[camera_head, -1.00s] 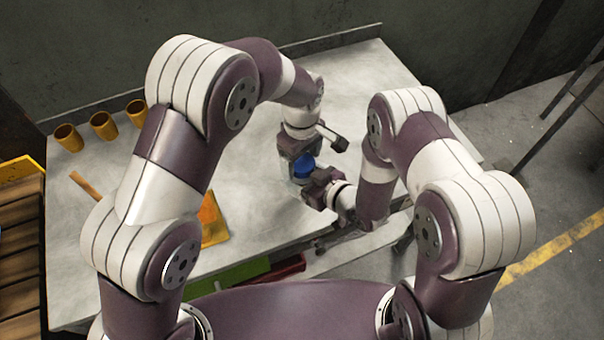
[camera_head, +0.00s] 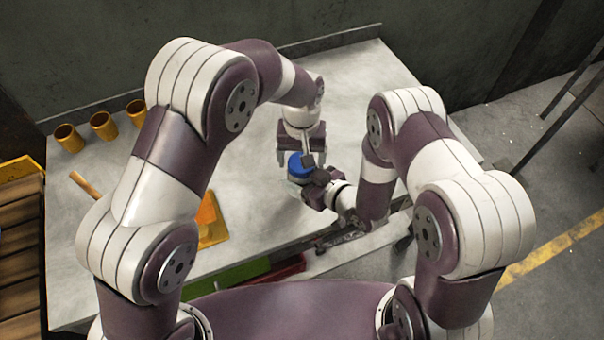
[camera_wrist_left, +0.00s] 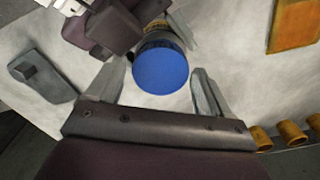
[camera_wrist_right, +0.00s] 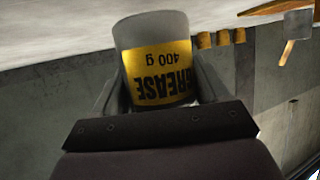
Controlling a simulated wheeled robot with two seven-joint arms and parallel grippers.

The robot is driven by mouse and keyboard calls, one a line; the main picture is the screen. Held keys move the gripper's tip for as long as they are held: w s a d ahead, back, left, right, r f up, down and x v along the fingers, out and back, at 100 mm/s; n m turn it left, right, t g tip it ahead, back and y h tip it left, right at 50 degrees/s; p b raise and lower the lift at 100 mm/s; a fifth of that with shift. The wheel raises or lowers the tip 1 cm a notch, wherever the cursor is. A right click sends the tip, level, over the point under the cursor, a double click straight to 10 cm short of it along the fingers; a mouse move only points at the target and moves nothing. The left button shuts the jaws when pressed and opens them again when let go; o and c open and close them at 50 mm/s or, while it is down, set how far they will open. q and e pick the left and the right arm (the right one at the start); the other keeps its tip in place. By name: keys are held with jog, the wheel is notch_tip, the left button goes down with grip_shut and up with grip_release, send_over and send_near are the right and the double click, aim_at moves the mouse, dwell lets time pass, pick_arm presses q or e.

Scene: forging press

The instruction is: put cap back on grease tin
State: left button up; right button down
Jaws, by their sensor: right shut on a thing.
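The grease tin (camera_wrist_right: 158,65) has a yellow label and grey ends. In the right wrist view it is between the fingers of my right gripper (camera_wrist_right: 155,95), which is shut on it, and its label reads upside down. The blue cap (camera_head: 299,164) sits at the tin's end; it also shows in the left wrist view (camera_wrist_left: 160,67), with a bit of yellow label behind it. My left gripper (camera_wrist_left: 158,80) is open, its fingers on either side of the cap with visible gaps. Whether the cap is fully seated cannot be told.
Several yellow cups (camera_head: 103,126) stand at the table's back left. An orange-yellow tray (camera_head: 212,222) lies left of the grippers. A green bin (camera_head: 230,275) and a red bin (camera_head: 288,268) are at the front edge. The grey tabletop (camera_head: 370,75) is clear at the back right.

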pick_arm(q)
jog(key=shift+r, duration=2.25)
jog(key=shift+c, duration=0.5)
jog(key=shift+r+n, duration=0.35)
jog(key=shift+n, duration=0.05)
notch_tip(320, 180, up, 3)
jog(key=n, duration=0.4)
jog(key=shift+f, duration=0.1)
notch_tip(320, 180, down, 8)
jog(key=shift+f, duration=0.1)
